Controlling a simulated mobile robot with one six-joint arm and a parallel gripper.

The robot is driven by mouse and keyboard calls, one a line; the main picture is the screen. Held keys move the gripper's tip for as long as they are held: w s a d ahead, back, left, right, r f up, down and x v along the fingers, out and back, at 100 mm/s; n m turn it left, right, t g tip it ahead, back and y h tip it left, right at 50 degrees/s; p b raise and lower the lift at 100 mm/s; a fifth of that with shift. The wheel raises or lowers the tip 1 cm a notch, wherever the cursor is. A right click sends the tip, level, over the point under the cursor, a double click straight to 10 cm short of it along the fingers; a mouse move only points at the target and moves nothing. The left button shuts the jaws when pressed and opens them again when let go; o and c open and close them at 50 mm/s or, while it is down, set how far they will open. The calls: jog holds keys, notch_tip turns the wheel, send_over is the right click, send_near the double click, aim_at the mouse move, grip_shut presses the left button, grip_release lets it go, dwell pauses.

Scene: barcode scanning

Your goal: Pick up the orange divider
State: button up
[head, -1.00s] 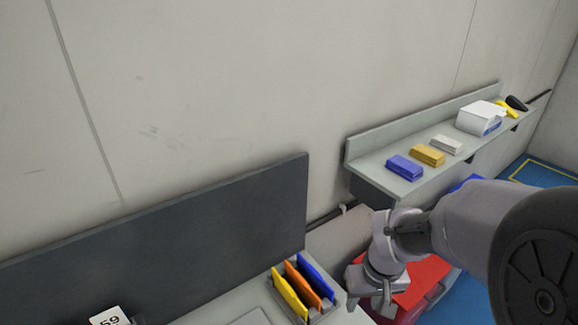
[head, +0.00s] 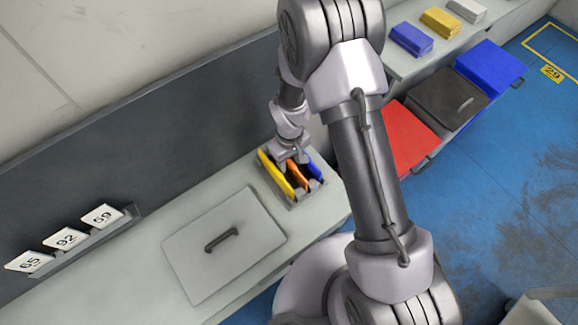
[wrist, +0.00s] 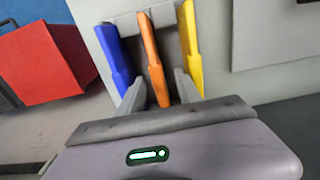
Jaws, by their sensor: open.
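The orange divider (head: 297,178) stands in a grey rack (head: 317,189) on the counter, between a yellow divider (head: 276,173) and a blue divider (head: 315,165). In the wrist view the orange divider (wrist: 152,62) is in the middle, with blue (wrist: 114,55) on its left and yellow (wrist: 190,50) on its right. My gripper (wrist: 160,92) is open, with one finger on each side of the orange divider's near end. In the head view my gripper (head: 291,155) is over the rack and hides part of the dividers. I cannot tell whether the fingers touch anything.
A grey panel with a handle (head: 223,240) lies on the counter left of the rack. Number cards (head: 65,238) stand along the back. Red (head: 405,140), black (head: 448,97) and blue (head: 488,68) bins stand to the right. A shelf holds coloured boxes (head: 411,38).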

aim_at(289, 166)
notch_tip(289, 166, down, 3)
jog(key=shift+w+f, duration=0.1)
jog(key=shift+w, duration=0.05)
grip_shut()
